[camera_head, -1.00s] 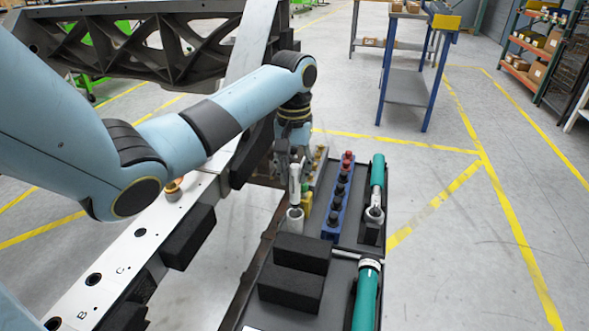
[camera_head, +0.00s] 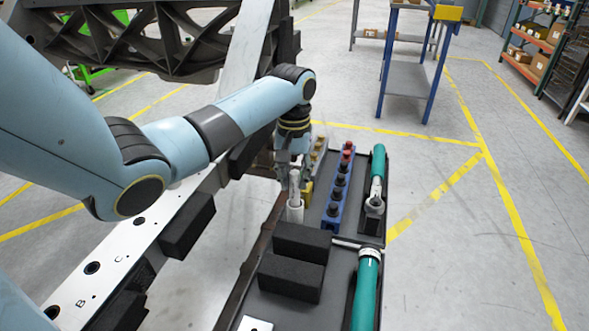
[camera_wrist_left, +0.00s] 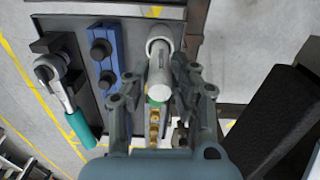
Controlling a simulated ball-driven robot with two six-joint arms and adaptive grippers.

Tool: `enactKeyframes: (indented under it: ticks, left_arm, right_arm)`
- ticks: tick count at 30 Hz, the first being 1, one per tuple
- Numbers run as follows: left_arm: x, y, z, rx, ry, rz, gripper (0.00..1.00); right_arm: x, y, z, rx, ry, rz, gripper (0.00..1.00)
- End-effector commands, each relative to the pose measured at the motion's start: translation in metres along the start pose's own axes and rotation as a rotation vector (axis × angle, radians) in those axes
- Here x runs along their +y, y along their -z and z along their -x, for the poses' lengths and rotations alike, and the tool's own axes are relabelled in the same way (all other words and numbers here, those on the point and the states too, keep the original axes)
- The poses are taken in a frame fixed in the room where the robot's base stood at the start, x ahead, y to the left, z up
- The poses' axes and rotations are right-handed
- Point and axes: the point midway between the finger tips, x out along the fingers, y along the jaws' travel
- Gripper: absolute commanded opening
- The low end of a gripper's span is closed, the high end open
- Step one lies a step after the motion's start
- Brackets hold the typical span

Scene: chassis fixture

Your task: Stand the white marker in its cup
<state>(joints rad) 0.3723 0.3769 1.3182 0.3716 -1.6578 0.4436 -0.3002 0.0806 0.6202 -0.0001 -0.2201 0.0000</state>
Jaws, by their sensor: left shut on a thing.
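The white marker (camera_head: 295,182) is held in my left gripper (camera_head: 294,165), roughly upright, with its lower end at the mouth of the white cup (camera_head: 295,214). I cannot tell how deep that end sits in the cup. In the left wrist view the fingers of my left gripper (camera_wrist_left: 162,92) are closed on either side of the marker (camera_wrist_left: 160,78), and the cup's round rim (camera_wrist_left: 160,36) shows at its far end. My right gripper is not in view.
The cup stands in a dark tray (camera_head: 337,275). Nearby are a blue rack (camera_head: 336,198) with dark knobs, black foam blocks (camera_head: 292,276), a yellow item (camera_head: 307,193) and green-handled tools (camera_head: 366,290). A white beam (camera_head: 112,262) runs along the left.

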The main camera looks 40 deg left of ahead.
Motion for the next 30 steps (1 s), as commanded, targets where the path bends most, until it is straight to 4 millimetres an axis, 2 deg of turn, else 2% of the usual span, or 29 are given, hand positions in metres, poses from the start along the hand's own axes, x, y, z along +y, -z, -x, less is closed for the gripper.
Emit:
enactKeyframes:
  ticks: [7,17,18,23,30]
  left_arm:
    - [0.0,0.0,-0.013,-0.001,0.0,-0.001,0.0]
    - [0.0,0.0,-0.015,0.001,-0.001,-0.001,0.0]
    - [0.0,0.0,-0.015,0.001,0.0,-0.001,0.28]
    - [0.0,0.0,-0.014,0.001,0.0,0.0,0.49]
    - [0.0,0.0,-0.014,0.0,0.0,0.0,0.5]
  right_arm:
    - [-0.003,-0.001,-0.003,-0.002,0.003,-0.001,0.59]
    - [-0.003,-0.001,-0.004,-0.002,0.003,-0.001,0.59]
    - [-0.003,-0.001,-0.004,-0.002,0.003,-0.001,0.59]
    - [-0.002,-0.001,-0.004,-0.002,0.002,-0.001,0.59]
    - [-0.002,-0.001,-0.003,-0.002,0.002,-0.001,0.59]
